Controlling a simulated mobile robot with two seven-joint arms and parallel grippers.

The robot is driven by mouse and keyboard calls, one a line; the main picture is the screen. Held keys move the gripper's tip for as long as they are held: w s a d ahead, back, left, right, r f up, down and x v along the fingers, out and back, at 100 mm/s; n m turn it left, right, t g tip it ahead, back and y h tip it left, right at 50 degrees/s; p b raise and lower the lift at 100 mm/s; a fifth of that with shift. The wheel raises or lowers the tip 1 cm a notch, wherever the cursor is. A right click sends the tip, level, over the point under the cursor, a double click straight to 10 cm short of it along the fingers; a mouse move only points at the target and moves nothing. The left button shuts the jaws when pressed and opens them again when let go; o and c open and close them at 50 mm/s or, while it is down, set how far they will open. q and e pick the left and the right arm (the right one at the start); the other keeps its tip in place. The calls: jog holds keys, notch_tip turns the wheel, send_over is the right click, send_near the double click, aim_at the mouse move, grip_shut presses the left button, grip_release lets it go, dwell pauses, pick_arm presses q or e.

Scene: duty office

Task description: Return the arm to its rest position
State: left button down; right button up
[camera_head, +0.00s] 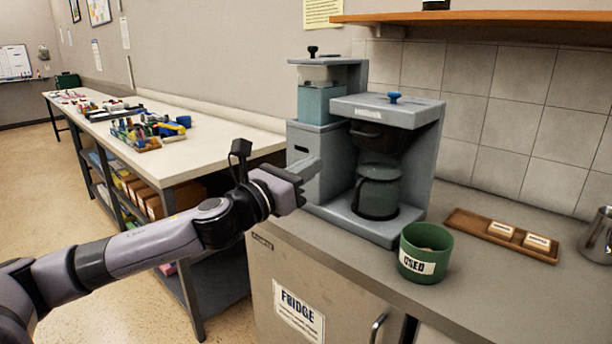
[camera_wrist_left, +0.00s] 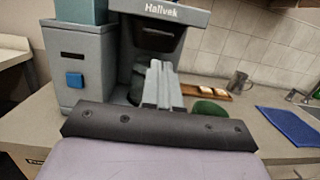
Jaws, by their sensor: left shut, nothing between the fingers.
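My left arm reaches in from the left in the head view. Its gripper (camera_head: 302,181) is in front of the left part of the grey coffee machine (camera_head: 336,205). The fingers are shut with nothing between them. In the left wrist view the shut gripper (camera_wrist_left: 158,72) points at the coffee machine (camera_wrist_left: 85,100); I cannot tell whether it touches it. A glass pot (camera_head: 377,190) stands in the machine. A blue button (camera_wrist_left: 75,80) shows on the machine's front in the left wrist view. My right gripper is not in view.
A green bin labelled "USED" (camera_head: 425,252) stands on the counter (camera_head: 480,290) right of the machine. A wooden tray (camera_head: 470,224) and a metal jug (camera_head: 597,240) stand further right. A long workbench (camera_head: 190,160) with coloured parts is at the left. The floor before it is clear.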

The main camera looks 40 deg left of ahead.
pick_arm(q)
jog(key=shift+s, duration=0.3)
jog(key=shift+f, duration=0.15)
jog(key=s+d+f+n+g+p, duration=0.1)
jog(key=s+d+f+n+g, duration=0.15)
jog(key=f+n, duration=0.75)
jog(key=s+d+f+n+g, duration=0.25)
jog(key=f+n, duration=0.35)
jog(key=f, duration=0.7)
jog(key=s+d+f+n+g, duration=0.2)
jog(key=s+d+f+n, duration=0.3)
jog(key=s+f+n, duration=0.3)
jog(key=s+d+f+n+g+p, duration=0.1)
jog(key=s+d+f+n+g, duration=0.1)
jog(key=s+d+f+n, duration=0.4)
notch_tip(320, 180, down, 4)
jog(key=s+n, duration=0.3)
jog(key=n, duration=0.2)
jog(key=shift+w, duration=0.1)
